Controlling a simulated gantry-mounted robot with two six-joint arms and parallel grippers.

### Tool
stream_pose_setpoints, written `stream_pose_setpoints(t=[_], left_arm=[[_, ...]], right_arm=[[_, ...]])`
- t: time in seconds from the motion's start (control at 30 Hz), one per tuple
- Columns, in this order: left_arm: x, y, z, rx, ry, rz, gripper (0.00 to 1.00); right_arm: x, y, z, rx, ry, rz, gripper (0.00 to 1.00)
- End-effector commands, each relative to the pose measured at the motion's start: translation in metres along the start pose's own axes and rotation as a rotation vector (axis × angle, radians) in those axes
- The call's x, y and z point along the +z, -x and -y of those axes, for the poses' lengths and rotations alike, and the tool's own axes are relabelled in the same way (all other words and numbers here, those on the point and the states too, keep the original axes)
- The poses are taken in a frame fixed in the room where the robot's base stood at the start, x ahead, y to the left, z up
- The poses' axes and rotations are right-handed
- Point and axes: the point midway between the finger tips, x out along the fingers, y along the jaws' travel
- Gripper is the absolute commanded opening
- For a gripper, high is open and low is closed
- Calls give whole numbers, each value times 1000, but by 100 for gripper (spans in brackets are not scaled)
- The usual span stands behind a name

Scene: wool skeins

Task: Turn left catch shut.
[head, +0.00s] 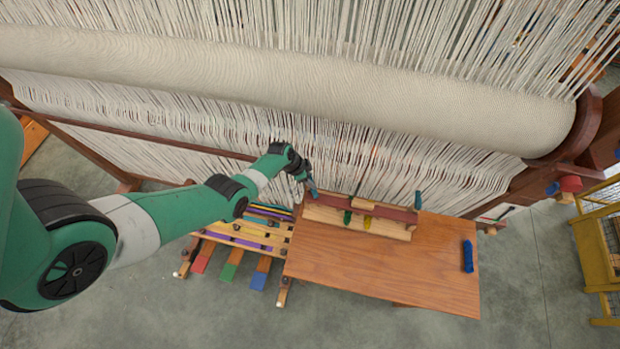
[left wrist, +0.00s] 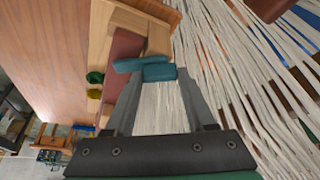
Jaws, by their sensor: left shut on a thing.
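The left catch (head: 313,189) is a small teal piece at the left end of a dark red bar (head: 385,211) on a wooden holder (head: 378,228). My left gripper (head: 308,182) is shut on this catch. In the left wrist view, the teal catch (left wrist: 158,73) shows between the fingertips, close to the end of the red bar (left wrist: 122,58); the exact contact is hard to make out. A similar teal catch (head: 418,200) stands upright at the bar's right end. My right gripper is in neither view.
The holder stands on a wooden table (head: 385,265) against the loom's white warp threads (head: 380,160). Green (head: 347,217) and yellow (head: 367,223) pieces sit at the bar. A blue skein (head: 468,256) lies at the right edge. Coloured slats (head: 245,232) lie left. The table's front is clear.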

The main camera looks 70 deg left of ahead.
Motion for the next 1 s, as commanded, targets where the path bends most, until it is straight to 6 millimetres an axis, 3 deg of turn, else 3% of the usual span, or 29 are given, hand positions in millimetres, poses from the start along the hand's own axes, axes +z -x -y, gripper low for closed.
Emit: stream_pose_setpoints(t=[0.53,0.57,0.6,0.7,1.0], left_arm=[[0,0,0,10,-30,2,0],[0,0,0,10,-30,2,58],[0,0,0,10,-30,2,66],[0,0,0,10,-29,2,84],[0,1,0,11,-28,1,85]], right_arm=[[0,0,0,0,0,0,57],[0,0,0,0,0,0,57],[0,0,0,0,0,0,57],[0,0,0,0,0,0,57],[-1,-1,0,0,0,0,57]])
